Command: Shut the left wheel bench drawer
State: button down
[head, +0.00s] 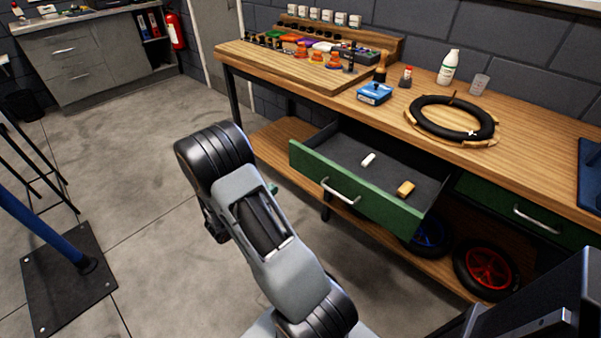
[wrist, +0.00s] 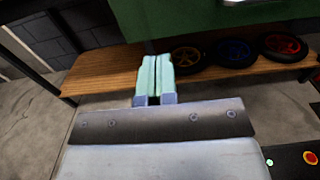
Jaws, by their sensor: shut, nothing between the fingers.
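The left wheel bench drawer (head: 350,190) is pulled well out from under the bench top in the head view. It has a green front with a silver handle (head: 341,191). Inside lie a small white piece (head: 368,160) and a tan block (head: 405,188). In the wrist view, the green drawer front (wrist: 200,22) fills the top, with a bit of its handle at the edge. My gripper (wrist: 156,62) is shut and empty, its pale green fingers together below the drawer front, apart from the handle. In the head view the fingers are mostly hidden behind my arm.
The right drawer (head: 520,212) is shut. The wooden lower shelf (head: 280,140) holds wheels, one with a red rim (head: 488,267). A tyre (head: 450,118), bottle (head: 448,67) and blue box (head: 374,94) stand on the bench top.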

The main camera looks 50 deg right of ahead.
aim_at(305, 165)
jog(key=d, duration=1.3)
jog(key=shift+d, duration=0.2)
